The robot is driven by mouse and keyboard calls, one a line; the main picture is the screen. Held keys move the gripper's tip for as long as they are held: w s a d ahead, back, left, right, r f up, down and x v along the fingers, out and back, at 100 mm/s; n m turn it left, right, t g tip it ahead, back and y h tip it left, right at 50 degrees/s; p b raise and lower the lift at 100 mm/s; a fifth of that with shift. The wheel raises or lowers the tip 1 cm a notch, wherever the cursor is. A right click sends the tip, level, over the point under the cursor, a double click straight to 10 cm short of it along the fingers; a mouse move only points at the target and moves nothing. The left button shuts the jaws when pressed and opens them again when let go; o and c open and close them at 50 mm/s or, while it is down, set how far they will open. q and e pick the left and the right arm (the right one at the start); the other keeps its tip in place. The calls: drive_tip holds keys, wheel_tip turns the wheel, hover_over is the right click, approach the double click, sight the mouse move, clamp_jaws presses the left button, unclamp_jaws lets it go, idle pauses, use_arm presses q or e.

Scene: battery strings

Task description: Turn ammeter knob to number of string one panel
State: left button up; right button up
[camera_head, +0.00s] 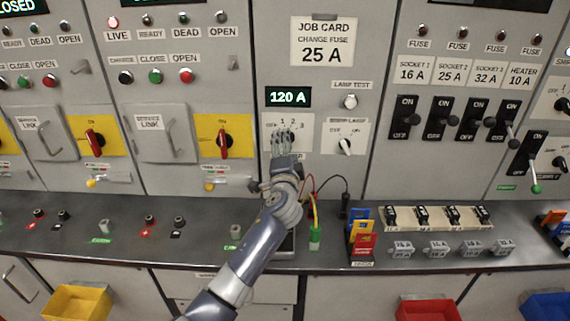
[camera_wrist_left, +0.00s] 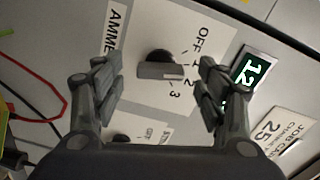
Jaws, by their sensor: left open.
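The ammeter knob (camera_wrist_left: 160,66) is dark with a grey bar handle, on a white plate marked OFF, 1, 2, 3. Its handle points toward the numbers; I cannot tell exactly which. My left gripper (camera_wrist_left: 158,82) is open, its two fingers on either side of the knob and apart from it. In the head view this gripper (camera_head: 283,142) hides the knob, and part of the ammeter plate (camera_head: 301,125) shows. The ammeter display (camera_head: 288,97) reads 120 A. My right gripper is out of view.
A second knob (camera_head: 345,146) sits just right of the ammeter plate. Red-handled yellow switches (camera_head: 222,140) are to the left, black ON/OFF switches (camera_head: 440,117) to the right. Red, yellow and black leads (camera_head: 318,200) hang near my wrist above the grey bench (camera_head: 190,240).

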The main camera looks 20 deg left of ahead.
use_arm(q)
drive_tip(key=v, duration=1)
drive_tip(key=shift+s, duration=0.35)
drive_tip(key=shift+d, duration=0.1)
